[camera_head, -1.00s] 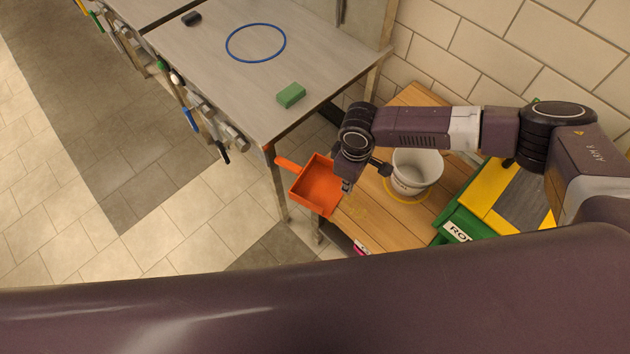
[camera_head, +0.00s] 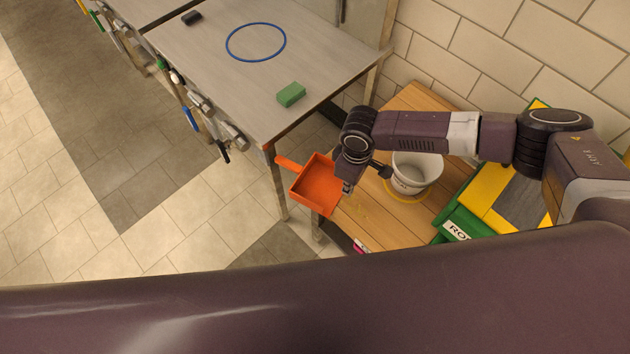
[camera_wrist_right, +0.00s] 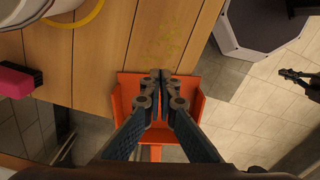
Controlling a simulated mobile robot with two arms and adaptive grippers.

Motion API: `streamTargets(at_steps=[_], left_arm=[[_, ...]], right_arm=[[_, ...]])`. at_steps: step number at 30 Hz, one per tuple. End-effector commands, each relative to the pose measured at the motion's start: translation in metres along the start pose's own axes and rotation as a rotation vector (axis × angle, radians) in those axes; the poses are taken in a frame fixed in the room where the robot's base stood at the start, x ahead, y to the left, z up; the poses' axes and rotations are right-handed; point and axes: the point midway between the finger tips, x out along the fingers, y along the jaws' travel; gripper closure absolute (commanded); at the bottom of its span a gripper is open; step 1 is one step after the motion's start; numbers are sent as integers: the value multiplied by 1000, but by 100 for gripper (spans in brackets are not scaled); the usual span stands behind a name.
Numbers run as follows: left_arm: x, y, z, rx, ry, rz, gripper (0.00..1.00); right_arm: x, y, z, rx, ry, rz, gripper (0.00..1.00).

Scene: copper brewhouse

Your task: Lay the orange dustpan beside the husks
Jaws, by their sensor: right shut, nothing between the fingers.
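The orange dustpan (camera_head: 316,188) lies at the left end of the wooden bench (camera_head: 398,218), with its pan out past the bench edge and its handle pointing left toward the steel table. Pale yellow husks (camera_head: 362,208) are scattered thinly on the wood just right of the pan; they also show in the wrist view (camera_wrist_right: 172,42). My right gripper (camera_head: 347,188) is shut and empty at the pan's bench-side edge. In the wrist view its closed fingertips (camera_wrist_right: 160,76) overlap the dustpan (camera_wrist_right: 127,92); contact is unclear. A dark claw at the right, apparently my left gripper (camera_wrist_right: 298,78), is too small to read.
A white bucket (camera_head: 416,172) stands on a yellow ring behind my right wrist. A green and yellow crate (camera_head: 462,222) is at the right. The steel table (camera_head: 215,75) bears a green block (camera_head: 291,95), a blue ring (camera_head: 256,58) and a dark cylinder (camera_head: 191,18).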

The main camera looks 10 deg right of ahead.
Motion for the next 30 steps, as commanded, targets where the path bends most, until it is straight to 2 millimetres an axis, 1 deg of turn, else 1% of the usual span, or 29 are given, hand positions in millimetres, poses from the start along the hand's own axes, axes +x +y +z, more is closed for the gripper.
streamTargets(at_steps=[15, 30], left_arm=[[9, 0, 1, 1, -1, 0, 100], [7, 0, 2, 0, -1, 0, 100]], right_arm=[[16, 0, 0, 0, 0, -1, 100], [16, 0, 0, 0, 0, 0, 100]])
